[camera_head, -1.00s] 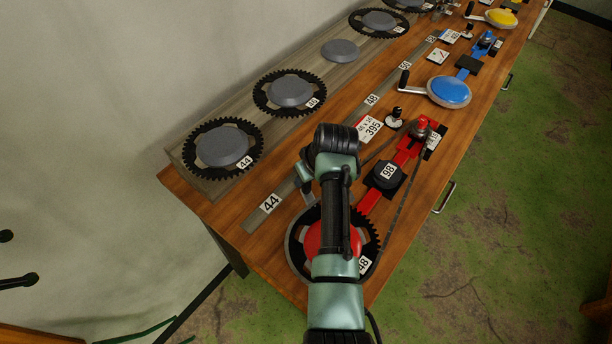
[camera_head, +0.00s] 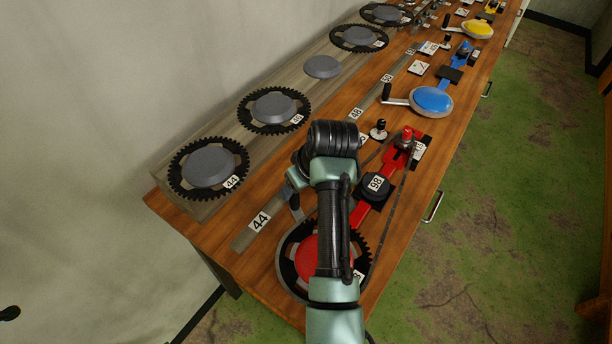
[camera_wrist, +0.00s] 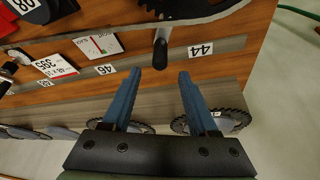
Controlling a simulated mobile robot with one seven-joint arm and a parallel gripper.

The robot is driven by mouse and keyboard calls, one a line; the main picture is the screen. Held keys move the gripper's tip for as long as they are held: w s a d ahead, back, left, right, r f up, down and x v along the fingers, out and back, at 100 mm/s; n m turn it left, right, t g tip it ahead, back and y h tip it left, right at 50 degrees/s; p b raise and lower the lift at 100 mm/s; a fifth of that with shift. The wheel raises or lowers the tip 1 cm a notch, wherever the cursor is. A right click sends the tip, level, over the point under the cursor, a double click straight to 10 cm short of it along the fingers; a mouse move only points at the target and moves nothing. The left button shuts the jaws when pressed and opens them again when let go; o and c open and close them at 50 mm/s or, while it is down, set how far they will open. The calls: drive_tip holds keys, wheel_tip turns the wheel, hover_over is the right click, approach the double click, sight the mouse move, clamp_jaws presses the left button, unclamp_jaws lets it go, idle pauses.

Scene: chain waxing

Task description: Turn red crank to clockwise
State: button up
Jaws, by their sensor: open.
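The red crank (camera_head: 305,258) is a red disc with a black toothed ring at the bench's near end, partly covered by my arm in the head view. Its crank arm and dark handle (camera_wrist: 161,50) show in the wrist view, with the handle's end close to the gap between my fingertips. My gripper (camera_wrist: 158,74) has two blue fingers spread apart with nothing held between them. I cannot tell whether the handle lies level with the fingertips or beyond them. In the head view my gripper is hidden by my arm.
A chain runs from the red crank to a red holder (camera_head: 392,160) with a black block (camera_head: 374,186). A blue crank (camera_head: 431,101) and a yellow crank (camera_head: 479,29) stand farther along. Toothed rings on grey discs (camera_head: 210,166) line the wall side. Green floor is free at right.

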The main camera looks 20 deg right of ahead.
drive_tip(key=v, duration=0.6)
drive_tip(key=shift+r+b, duration=0.35)
drive_tip(key=shift+r, duration=0.05)
drive_tip(key=shift+s, duration=0.15)
drive_tip(key=w+a+r+t+h, duration=0.15)
drive_tip(key=r+t, duration=0.25)
drive_tip(key=r, duration=0.5)
drive_tip(key=w+a+r+m+t, duration=0.1)
drive_tip(key=w+a+r+t, duration=0.2)
drive_tip(key=r, duration=0.5)
drive_tip(key=w+a+r+t+h, duration=0.1)
drive_tip(key=w+r+t, duration=0.1)
drive_tip(key=r+t, duration=0.5)
drive_tip(key=s+a+r+t, duration=0.2)
drive_tip(key=s+r+t, duration=0.1)
drive_tip(key=s+r, duration=0.3)
drive_tip(key=s+a+r+m+t+y, duration=0.1)
drive_tip(key=s+a+r+t, duration=0.2)
drive_tip(key=r, duration=0.8)
drive_tip(key=s+a+r+m+t, duration=0.1)
drive_tip(key=s+a+r+t, duration=0.1)
drive_tip(key=s+r, duration=0.6)
drive_tip(key=shift+s+a+r+t, duration=0.4)
drive_tip(key=shift+r+t, duration=0.1)
drive_tip(key=shift+r, duration=0.25)
